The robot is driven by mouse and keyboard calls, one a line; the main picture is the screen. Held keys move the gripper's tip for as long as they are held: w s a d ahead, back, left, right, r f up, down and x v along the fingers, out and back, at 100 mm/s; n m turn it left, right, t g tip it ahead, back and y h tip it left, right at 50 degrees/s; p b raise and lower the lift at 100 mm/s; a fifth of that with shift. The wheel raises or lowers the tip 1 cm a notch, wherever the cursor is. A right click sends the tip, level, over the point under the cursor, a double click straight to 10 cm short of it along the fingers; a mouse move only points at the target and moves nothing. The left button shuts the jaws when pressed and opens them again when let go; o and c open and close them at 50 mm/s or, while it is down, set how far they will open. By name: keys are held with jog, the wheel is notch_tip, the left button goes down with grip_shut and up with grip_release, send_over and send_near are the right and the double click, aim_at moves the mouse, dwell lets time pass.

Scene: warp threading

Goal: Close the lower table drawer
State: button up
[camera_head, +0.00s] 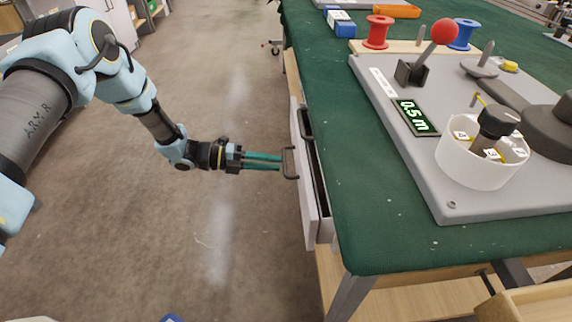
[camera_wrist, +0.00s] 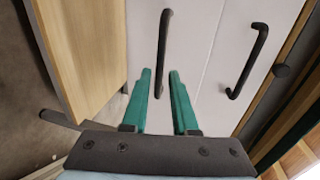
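The lower table drawer's white front (camera_head: 309,212) stands out from the table's left side, with a dark gap behind it, so it is partly open. Its dark bar handle (camera_head: 289,163) is right at the tips of my gripper (camera_head: 280,162). In the wrist view, my gripper (camera_wrist: 160,72) has its two green fingers apart, and the lower drawer handle (camera_wrist: 163,50) shows between and beyond them. I cannot tell whether the fingers touch it. The upper drawer handle (camera_head: 306,122) lies farther right and also shows in the wrist view (camera_wrist: 248,60).
A light wood panel (camera_wrist: 80,50) is left of my gripper in the wrist view. The floor (camera_head: 215,235) left of the table is clear.

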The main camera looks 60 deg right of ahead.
aim_at(285, 163)
jog(key=shift+x, duration=2.05)
jog(key=shift+c, duration=0.2)
grip_shut()
